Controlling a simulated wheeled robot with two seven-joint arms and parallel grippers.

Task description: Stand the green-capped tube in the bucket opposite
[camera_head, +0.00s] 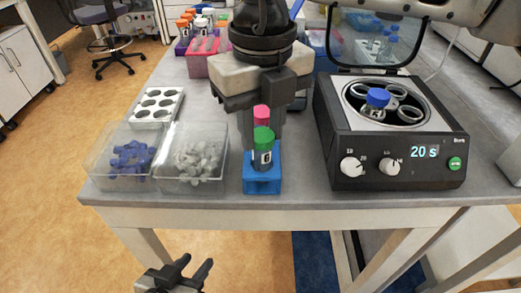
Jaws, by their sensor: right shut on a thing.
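The green-capped tube (263,150) stands upright at the blue rack (262,183) near the table's front edge. My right gripper (263,138) comes down from above, its fingers on either side of this tube and shut on it. A pink-capped tube (262,115) shows just behind, partly hidden. The centrifuge (390,150) is open at the right. A blue-capped tube (376,101) stands in its front-left bucket; the back-right bucket (396,91) across the rotor looks empty. My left gripper (190,273) is open and empty, low in front of the table.
Left of the rack are clear bins of blue caps (132,157) and whitish pieces (198,158), with a white holed rack (157,105) behind. A pink rack (203,62) with tubes stands farther back. The centrifuge's raised lid (375,38) stands behind the rotor.

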